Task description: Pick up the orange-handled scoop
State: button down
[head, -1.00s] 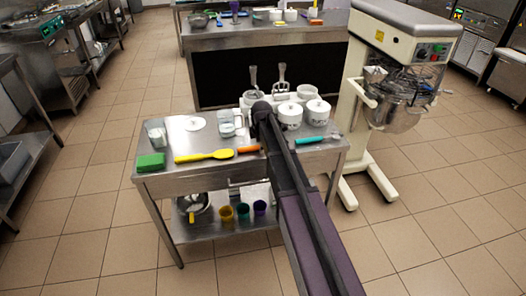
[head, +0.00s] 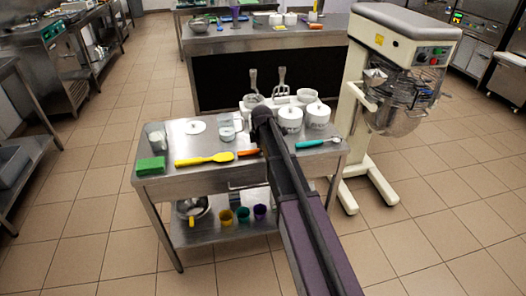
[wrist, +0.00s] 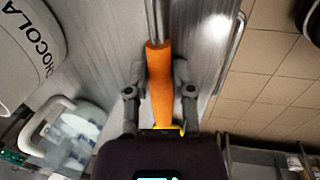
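The orange-handled scoop's handle (wrist: 160,90) runs up the middle of the wrist view, with a metal shaft beyond it. Its far end leaves the picture. My gripper (wrist: 160,72) has one finger on each side of the handle. The fingers look open, with narrow gaps to the handle. In the head view a short piece of the orange handle (head: 248,153) shows on the steel table (head: 190,167), left of my arm's end. My arm hides the rest of the scoop and my gripper there.
A yellow spatula (head: 205,159) lies left of the scoop and a teal-handled tool (head: 318,142) to the right. White lidded tubs (head: 290,120) stand behind. A green sponge (head: 151,166) sits at the table's left corner. A mixer (head: 395,75) stands at the right.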

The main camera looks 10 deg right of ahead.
jog(key=shift+r, duration=0.15)
dwell(0.3)
notch_tip(320, 180, up, 3)
jog(key=p, duration=0.3)
jog(key=s+a+r+p, duration=0.1)
jog(key=s+a+p, duration=0.1)
jog(key=s, duration=1.3)
jog(key=shift+s+r, duration=0.3)
jog(key=shift+s, duration=0.1)
jog(key=shift+s+a, duration=0.1)
